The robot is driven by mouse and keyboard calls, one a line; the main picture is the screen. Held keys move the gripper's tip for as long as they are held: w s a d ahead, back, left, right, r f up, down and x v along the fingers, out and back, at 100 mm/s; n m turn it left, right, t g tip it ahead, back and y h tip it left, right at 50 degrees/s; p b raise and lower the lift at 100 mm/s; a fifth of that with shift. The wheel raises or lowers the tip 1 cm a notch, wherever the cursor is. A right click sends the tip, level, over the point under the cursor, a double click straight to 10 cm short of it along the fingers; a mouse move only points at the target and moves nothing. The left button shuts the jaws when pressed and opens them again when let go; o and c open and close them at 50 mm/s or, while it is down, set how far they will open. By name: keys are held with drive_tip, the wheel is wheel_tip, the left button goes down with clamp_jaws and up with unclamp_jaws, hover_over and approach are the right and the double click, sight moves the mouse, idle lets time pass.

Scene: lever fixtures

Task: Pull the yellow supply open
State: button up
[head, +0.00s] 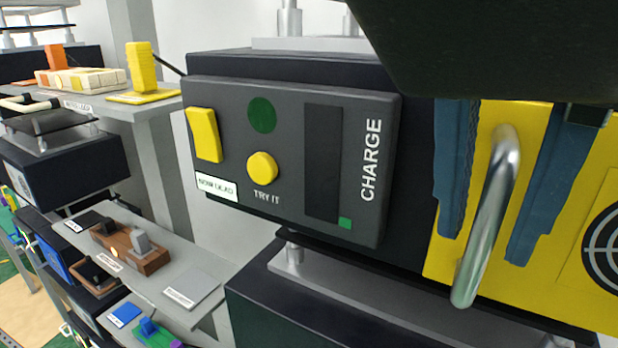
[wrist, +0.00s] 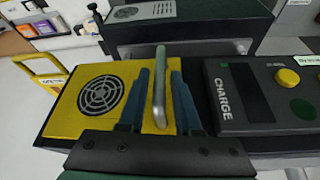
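The yellow supply is a yellow panel (head: 590,150) with a silver bar handle (head: 490,215) and a round black grille. It is at the right in the head view. In the wrist view the yellow panel (wrist: 68,117) is left of centre, with the handle (wrist: 159,90) standing out from it. My gripper (head: 483,248) is open, with one blue finger on each side of the handle. The wrist view also shows my gripper (wrist: 160,73) with gaps between both fingers and the bar. The panel looks flush with its dark housing.
A dark CHARGE panel (head: 285,150) with a yellow button (head: 262,167) and yellow switch (head: 205,135) is just left of the supply. Grey shelves with other lever fixtures (head: 130,247) stand further left. A dark box (wrist: 190,25) is beyond the supply in the wrist view.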

clamp_jaws()
idle(1.1)
